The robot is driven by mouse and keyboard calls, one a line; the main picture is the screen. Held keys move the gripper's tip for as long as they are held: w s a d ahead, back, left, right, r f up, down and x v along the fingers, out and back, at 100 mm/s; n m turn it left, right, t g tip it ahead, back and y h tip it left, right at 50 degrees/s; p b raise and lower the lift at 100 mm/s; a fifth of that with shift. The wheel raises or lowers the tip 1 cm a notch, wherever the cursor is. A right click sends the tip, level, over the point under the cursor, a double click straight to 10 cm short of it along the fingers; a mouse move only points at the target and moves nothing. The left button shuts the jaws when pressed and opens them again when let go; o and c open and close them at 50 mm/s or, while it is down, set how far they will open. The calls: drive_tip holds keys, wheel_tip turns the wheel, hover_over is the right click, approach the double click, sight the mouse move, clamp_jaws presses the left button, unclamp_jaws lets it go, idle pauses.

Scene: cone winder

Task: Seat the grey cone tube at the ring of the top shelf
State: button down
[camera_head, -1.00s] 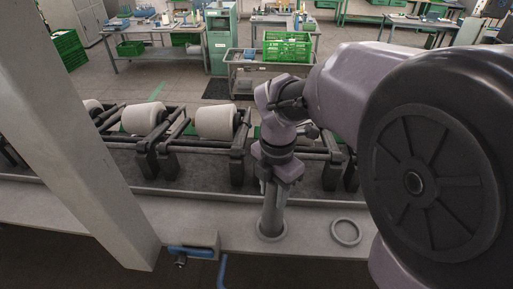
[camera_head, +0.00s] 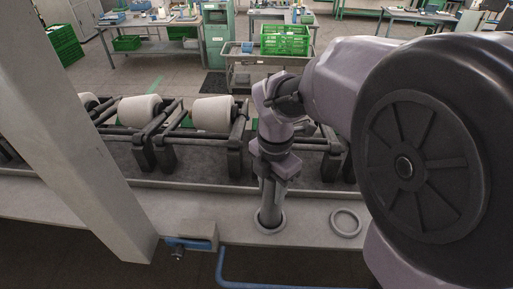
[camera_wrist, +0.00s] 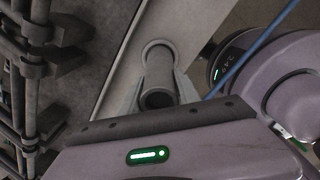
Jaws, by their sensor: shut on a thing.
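The grey cone tube (camera_head: 268,203) stands upright on the top shelf (camera_head: 310,222), below my gripper (camera_head: 270,178). Its lower end is within the outline of a ring (camera_head: 268,225) on the shelf; I cannot tell whether it rests fully down. In the wrist view my gripper's fingers (camera_wrist: 160,88) are on both sides of the tube (camera_wrist: 158,75), shut on it near its open end. The ring (camera_wrist: 157,45) shows around the tube's far end there.
A second, empty ring (camera_head: 346,222) lies to the right on the shelf. A thick grey post (camera_head: 85,130) crosses the left. White yarn packages (camera_head: 212,113) sit on the winder behind the shelf. A blue pipe (camera_head: 270,284) runs below the shelf front.

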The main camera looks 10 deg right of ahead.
drive_tip(key=c, duration=0.8)
unclamp_jaws()
wheel_tip(320, 180, up, 18)
drive_tip(key=p, duration=0.2)
drive_tip(key=shift+f, duration=0.25)
